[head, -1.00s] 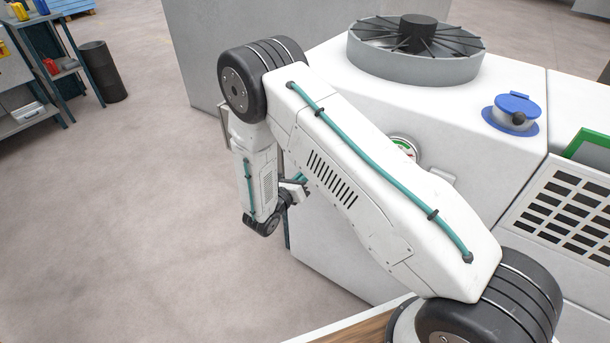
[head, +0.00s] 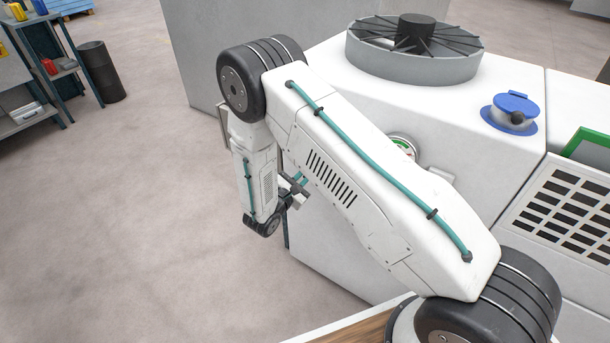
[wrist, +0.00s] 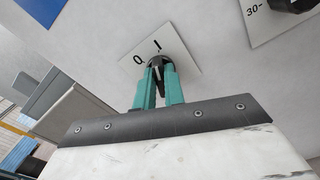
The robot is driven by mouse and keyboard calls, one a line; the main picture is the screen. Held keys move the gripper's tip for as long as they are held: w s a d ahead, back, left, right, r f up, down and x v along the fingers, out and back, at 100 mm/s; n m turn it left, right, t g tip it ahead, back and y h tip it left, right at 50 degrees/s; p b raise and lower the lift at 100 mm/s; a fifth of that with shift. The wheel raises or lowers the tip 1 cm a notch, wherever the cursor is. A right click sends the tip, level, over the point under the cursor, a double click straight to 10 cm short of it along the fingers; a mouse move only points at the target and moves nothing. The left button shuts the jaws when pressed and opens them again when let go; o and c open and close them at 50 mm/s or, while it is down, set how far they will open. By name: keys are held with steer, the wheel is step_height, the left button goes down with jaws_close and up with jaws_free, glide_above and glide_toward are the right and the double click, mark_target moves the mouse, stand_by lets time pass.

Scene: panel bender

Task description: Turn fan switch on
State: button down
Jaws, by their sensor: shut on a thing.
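The fan switch is a dark rotary knob (wrist: 156,61) on a white label plate (wrist: 187,59) marked O and I, in the wrist view. The plate is on a pale machine face. My gripper (wrist: 160,70) has its two teal fingers shut on the knob, one on each side. The fingers partly cover the knob, so I cannot tell which mark it points to. In the head view my gripper (head: 299,184) is mostly hidden beside my arm, near the white machine's side, and the switch is hidden.
A round fan (head: 413,68) sits on top of the white machine (head: 330,225). A blue-lidded socket (head: 512,112) and a gauge (head: 403,143) are on the machine. Another plate with a dark knob (wrist: 285,8) is at the wrist view's upper right. Open floor lies left.

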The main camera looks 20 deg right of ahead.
steer(key=shift+m, duration=0.6)
steer(key=c, duration=1.5)
jaws_free()
steer(key=shift+v, duration=3.95)
